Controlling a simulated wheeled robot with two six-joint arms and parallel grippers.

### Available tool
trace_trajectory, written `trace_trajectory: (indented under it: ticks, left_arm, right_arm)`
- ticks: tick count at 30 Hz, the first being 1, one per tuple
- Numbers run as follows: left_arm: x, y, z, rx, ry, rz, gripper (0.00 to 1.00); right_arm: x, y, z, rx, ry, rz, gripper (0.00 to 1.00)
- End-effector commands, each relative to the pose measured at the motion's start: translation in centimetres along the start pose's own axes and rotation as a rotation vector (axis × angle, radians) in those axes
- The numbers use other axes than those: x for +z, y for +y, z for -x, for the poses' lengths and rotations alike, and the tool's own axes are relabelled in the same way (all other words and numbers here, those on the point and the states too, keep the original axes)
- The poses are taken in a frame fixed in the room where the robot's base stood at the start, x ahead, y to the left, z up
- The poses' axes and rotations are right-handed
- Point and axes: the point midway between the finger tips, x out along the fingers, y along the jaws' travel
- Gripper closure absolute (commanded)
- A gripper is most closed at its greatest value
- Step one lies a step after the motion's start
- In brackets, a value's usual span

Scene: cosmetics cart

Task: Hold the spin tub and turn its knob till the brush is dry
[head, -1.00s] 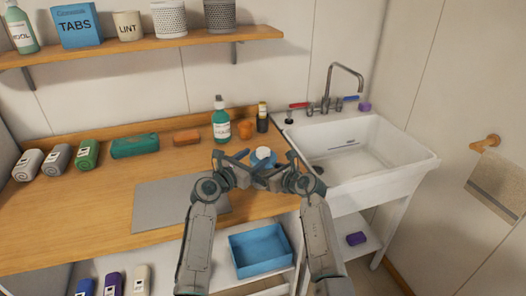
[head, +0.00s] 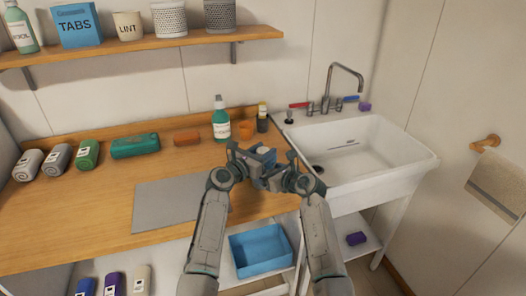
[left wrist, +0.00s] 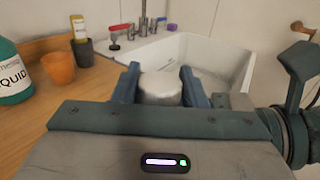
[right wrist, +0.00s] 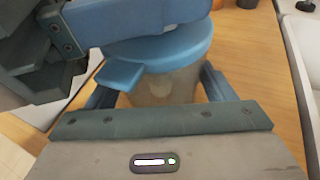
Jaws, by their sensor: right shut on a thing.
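The spin tub has a blue lid (right wrist: 155,50) and a cloudy, see-through body (right wrist: 165,85). In the right wrist view, my right gripper (right wrist: 160,88) is shut on the body, a finger on each side. The white knob (left wrist: 161,88) on top shows in the left wrist view between the fingers of my left gripper (left wrist: 160,85). These fingers stand around the knob and look open. In the head view, the knob (head: 264,150) shows between my two grippers, which hide most of the tub. I cannot make out the brush.
A green bottle (head: 221,124), an orange cup (head: 246,130) and a dark cup (head: 262,123) stand just behind the tub. The white sink (head: 345,150) is at the right. A grey mat (head: 170,203) lies to the left, and a blue bin (head: 262,252) sits below the counter.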

Motion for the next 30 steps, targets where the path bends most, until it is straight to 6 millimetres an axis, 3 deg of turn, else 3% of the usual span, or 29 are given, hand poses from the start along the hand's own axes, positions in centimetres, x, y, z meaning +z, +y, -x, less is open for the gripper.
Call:
trace_trajectory:
  ticks: [20, 21, 24, 30]
  left_arm:
    - [-0.04, 0.08, 0.02, 0.137, 0.0, -0.002, 0.84]
    - [-0.04, 0.09, 0.02, 0.137, 0.0, -0.002, 0.59]
    - [-0.03, 0.07, 0.02, 0.136, 0.0, -0.002, 0.4]
    - [0.0, 0.03, 0.0, 0.135, 0.0, -0.001, 0.4]
  right_arm:
    - [-0.01, 0.03, 0.01, 0.001, 0.0, 0.0, 0.55]
    - [-0.01, 0.03, 0.01, 0.001, 0.0, 0.0, 0.55]
    - [-0.01, 0.02, 0.01, 0.001, 0.0, 0.0, 0.55]
    - [-0.01, 0.02, 0.0, 0.0, 0.0, -0.001, 0.55]
